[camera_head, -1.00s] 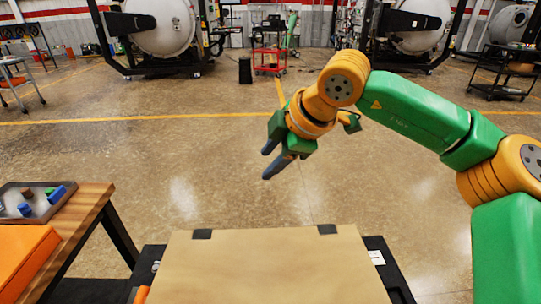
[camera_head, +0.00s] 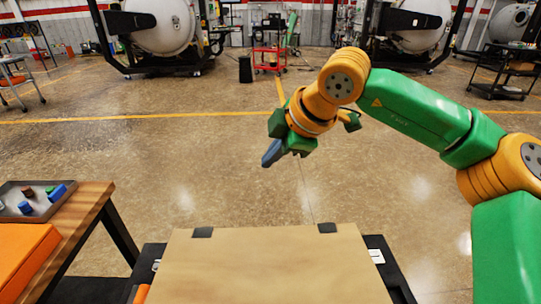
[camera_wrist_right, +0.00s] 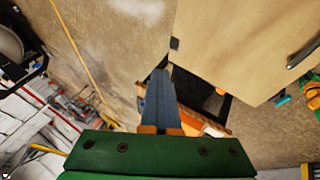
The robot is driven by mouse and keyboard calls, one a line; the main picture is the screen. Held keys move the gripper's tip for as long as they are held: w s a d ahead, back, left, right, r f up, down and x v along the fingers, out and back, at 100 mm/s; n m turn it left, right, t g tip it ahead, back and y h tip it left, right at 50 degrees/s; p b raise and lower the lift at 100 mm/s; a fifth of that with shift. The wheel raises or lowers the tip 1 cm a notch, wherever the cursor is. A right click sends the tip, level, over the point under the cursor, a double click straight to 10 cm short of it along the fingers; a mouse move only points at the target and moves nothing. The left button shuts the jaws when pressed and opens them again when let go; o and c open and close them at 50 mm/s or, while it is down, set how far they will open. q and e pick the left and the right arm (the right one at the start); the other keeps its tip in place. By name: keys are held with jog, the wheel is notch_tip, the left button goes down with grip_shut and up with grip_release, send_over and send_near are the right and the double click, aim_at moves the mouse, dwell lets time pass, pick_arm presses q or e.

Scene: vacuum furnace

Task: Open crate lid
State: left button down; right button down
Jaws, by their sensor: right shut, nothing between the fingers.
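The crate lid (camera_head: 265,265) is a flat tan panel at the bottom of the head view, with two dark hinges or clips along its far edge. It lies shut over the crate as far as I can see; its near edge is out of the picture. In the right wrist view the lid (camera_wrist_right: 240,45) fills the upper right, with a dark bar-like handle at its right edge. My right gripper (camera_head: 271,155) hangs in the air beyond the lid's far edge, apart from it. Its fingers (camera_wrist_right: 159,90) are shut together and empty. My left gripper is not in view.
A wooden table (camera_head: 92,205) stands at the left with a grey tray (camera_head: 12,212) of small coloured blocks and an orange surface. A black base (camera_head: 390,270) shows around the lid. The floor beyond is open. Furnaces and a red cart (camera_head: 268,60) stand far back.

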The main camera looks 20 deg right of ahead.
dwell(0.6)
jog(key=c, duration=0.8)
grip_release()
jog(key=b+v, duration=0.1)
jog(key=v, duration=0.6)
jog(key=shift+c, duration=0.2)
